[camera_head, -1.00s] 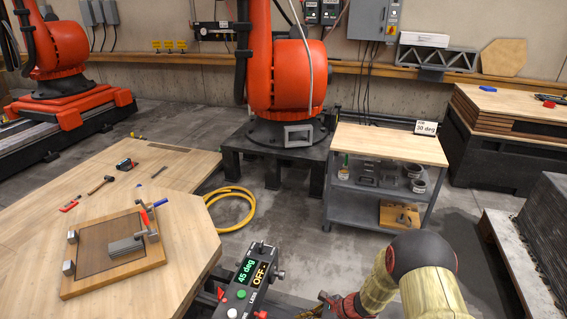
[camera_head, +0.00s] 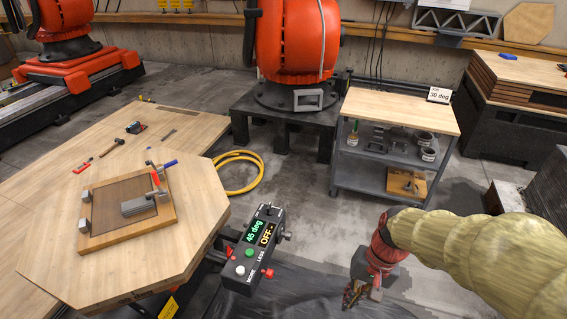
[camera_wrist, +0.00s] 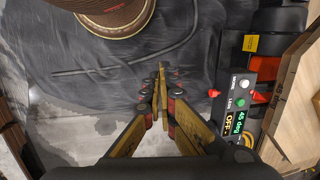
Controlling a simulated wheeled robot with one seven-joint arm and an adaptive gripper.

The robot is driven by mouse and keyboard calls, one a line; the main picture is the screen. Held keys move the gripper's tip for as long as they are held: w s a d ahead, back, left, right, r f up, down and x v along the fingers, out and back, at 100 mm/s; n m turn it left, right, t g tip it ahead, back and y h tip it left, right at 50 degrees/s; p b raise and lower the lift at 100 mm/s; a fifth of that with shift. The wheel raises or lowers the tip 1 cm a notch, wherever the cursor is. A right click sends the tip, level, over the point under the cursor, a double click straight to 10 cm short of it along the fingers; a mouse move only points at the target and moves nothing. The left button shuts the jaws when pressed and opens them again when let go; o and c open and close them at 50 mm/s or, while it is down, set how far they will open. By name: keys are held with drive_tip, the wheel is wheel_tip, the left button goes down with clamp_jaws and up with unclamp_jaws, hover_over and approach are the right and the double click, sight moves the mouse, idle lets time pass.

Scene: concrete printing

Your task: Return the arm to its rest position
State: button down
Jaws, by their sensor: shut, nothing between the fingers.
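My arm reaches in from the right edge of the head view, in a yellowish sleeve. My gripper (camera_head: 362,292) hangs at its end, pointing down over a dark sheet on the floor. In the wrist view my gripper (camera_wrist: 161,98) has its fingertips together, with nothing between them. It is apart from the control box (camera_head: 256,243), which stands to its left in the head view. The box reads "45 deg" and "OFF"; it also shows at the right of the wrist view (camera_wrist: 236,103).
A wooden table (camera_head: 50,247) at left bears a framed board (camera_head: 88,240) and tools. A grey cart (camera_head: 400,107) with a wooden top stands behind my gripper. A yellow hose (camera_head: 241,190) lies on the floor. A brown round object (camera_wrist: 112,14) is at the wrist view's top.

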drive_tip(key=s+d+r+n+t+h, duration=0.1)
drive_tip(key=s+r+t, duration=0.1)
drive_tip(key=r, duration=0.6)
drive_tip(key=s+d+r+n+t+h, duration=0.1)
drive_tip(key=s+r+n+t, duration=0.1)
drive_tip(key=r, duration=0.7)
drive_tip(key=shift+s+d+r+t, duration=0.25)
drive_tip(key=shift+s+t, duration=0.6)
drive_tip(key=shift+t, duration=0.35)
drive_tip(key=c, duration=2.6)
unclamp_jaws()
